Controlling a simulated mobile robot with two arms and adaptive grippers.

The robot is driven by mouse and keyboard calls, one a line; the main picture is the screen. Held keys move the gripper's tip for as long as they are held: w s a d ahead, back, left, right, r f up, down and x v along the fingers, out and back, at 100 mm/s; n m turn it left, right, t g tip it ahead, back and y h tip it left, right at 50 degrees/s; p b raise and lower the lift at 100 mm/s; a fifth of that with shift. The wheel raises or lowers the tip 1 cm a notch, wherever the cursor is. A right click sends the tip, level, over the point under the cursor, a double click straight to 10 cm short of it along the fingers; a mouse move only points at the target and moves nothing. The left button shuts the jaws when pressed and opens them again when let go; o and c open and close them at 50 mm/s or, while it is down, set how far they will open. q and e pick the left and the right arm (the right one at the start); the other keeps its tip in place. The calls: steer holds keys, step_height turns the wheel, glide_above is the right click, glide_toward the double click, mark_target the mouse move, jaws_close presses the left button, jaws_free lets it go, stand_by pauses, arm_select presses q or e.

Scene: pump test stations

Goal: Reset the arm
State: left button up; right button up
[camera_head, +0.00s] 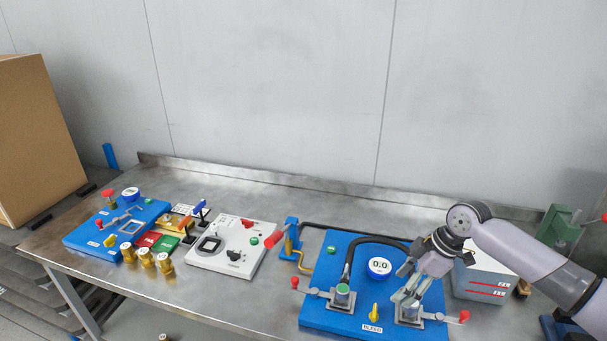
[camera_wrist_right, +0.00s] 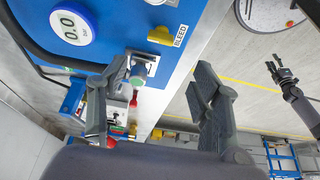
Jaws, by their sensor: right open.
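My right gripper (camera_head: 410,297) is open and hangs over the right part of a blue pump test board (camera_head: 345,262). It hides much of the right clamp fitting (camera_head: 410,318) there, and I cannot tell if it touches it. In the right wrist view, its two dark fingers (camera_wrist_right: 155,105) are spread apart, with a fitting with a green-topped cap (camera_wrist_right: 138,74) showing between them. Another gripper (camera_wrist_right: 283,72), likely my left, shows small at the right of that view, away from the board; its opening is unclear.
The board carries a round gauge (camera_head: 379,267) reading 0.0, a yellow bleed knob (camera_head: 374,312), a black hose and red-tipped levers. A light box (camera_head: 482,277) stands close right of my gripper. A white panel (camera_head: 234,246) and another blue board (camera_head: 110,228) lie left.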

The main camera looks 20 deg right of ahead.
steer(key=shift+g, duration=0.4)
steer(key=s+a+f, duration=0.2)
steer(key=a+f, duration=0.1)
steer(key=s+a+f, duration=0.2)
steer(key=a, duration=0.2)
steer(key=s+a+f, duration=0.2)
steer(key=a+f, duration=0.1)
steer(key=shift+a+f, duration=0.15)
steer(key=shift+f, duration=0.2)
steer(key=s+a+f+m, duration=0.1)
steer(key=s+a+f, duration=0.2)
steer(key=s+a, duration=0.35)
steer(key=s+r+m+t+h, duration=0.2)
steer(key=s+m+h, duration=0.1)
steer(key=s+m, duration=0.7)
step_height(320, 180, down, 30)
steer(key=s+n+g+b, duration=0.1)
steer(key=s+b, duration=0.2)
steer(key=s+d+f+g+b, duration=0.1)
steer(key=s+d+f+b, duration=0.1)
steer(key=s+f, duration=1.4)
steer(key=shift+s+d+f+n+h, duration=0.15)
steer(key=shift+d+f+n+h, duration=0.2)
steer(key=shift+d+f, duration=0.35)
